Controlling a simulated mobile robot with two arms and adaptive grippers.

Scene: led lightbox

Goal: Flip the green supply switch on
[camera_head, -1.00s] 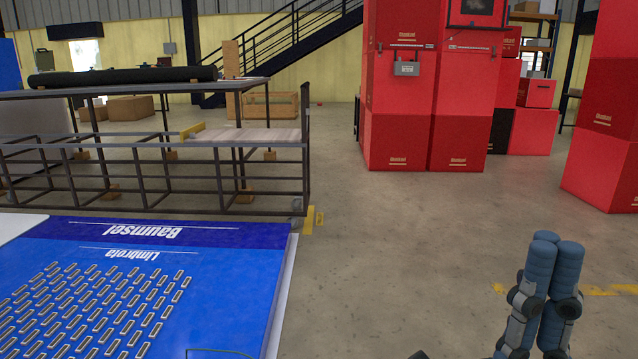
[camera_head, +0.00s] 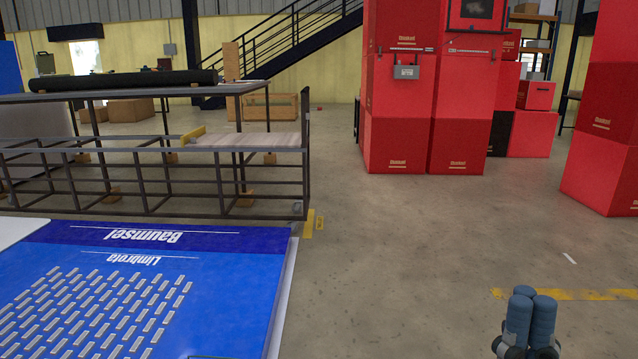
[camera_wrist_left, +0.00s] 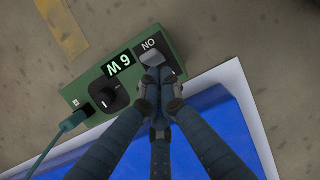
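In the left wrist view the green supply box (camera_wrist_left: 84,78) has a lit display (camera_wrist_left: 119,63) reading 6 W, a black knob (camera_wrist_left: 106,96) and a grey switch (camera_wrist_left: 151,51) beside the letters "ON". The letters appear upside down. My left gripper (camera_wrist_left: 158,80) has its fingers together at the near edge of the switch, hiding part of it; I cannot tell whether they touch. In the head view only a thin green edge (camera_head: 220,357) shows at the bottom. My right gripper (camera_head: 530,300) has its blue fingers together and empty, above the floor at lower right.
A blue lightbox panel (camera_head: 225,262) with rows of pale small rectangles lies at lower left. A teal cable (camera_wrist_left: 64,130) runs from the supply. A metal frame rack (camera_head: 200,160) stands behind the panel. Red boxes (camera_head: 398,145) stand farther back. The floor between is open.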

